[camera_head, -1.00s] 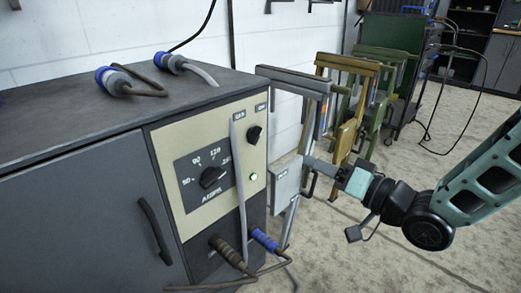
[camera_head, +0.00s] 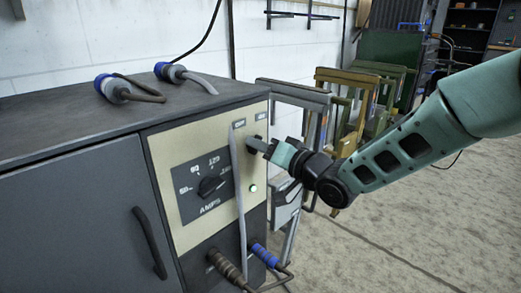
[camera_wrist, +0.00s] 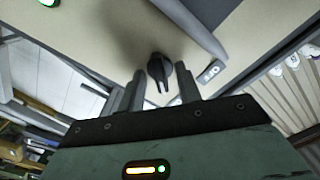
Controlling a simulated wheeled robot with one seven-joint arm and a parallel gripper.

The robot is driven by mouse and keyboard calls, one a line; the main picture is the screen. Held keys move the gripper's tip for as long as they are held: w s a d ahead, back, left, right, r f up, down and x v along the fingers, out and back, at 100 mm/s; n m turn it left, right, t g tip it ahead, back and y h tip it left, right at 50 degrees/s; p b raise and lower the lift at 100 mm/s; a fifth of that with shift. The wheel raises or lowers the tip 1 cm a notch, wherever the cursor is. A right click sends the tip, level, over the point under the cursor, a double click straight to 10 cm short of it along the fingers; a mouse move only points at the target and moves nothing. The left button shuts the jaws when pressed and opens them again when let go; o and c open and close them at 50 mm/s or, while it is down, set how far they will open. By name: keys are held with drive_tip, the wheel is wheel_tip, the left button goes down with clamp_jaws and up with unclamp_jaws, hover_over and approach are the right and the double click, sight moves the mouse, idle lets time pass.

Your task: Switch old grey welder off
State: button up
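The old grey welder (camera_head: 85,195) stands at the left, with a beige control panel (camera_head: 185,150) on its front. A green lamp (camera_head: 253,188) on the panel is lit. A small black rotary switch sits at the panel's upper right; in the head view my gripper (camera_head: 256,143) mostly covers it. In the wrist view the switch knob (camera_wrist: 159,70) is between my two fingers (camera_wrist: 157,92), with a gap on each side. My gripper is open around the knob. A larger black amps dial (camera_head: 211,187) is on the panel's dark plate.
A grey vertical bar or cable (camera_head: 237,175) runs down the panel left of the switch. Brown (camera_head: 225,266) and blue (camera_head: 265,255) cable plugs stick out below. Folding metal stands (camera_head: 345,110) are close behind on the right. Open floor lies front right.

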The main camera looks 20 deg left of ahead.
drive_tip(key=shift+w+a, duration=0.1)
drive_tip(key=shift+a, duration=0.15)
clamp_jaws()
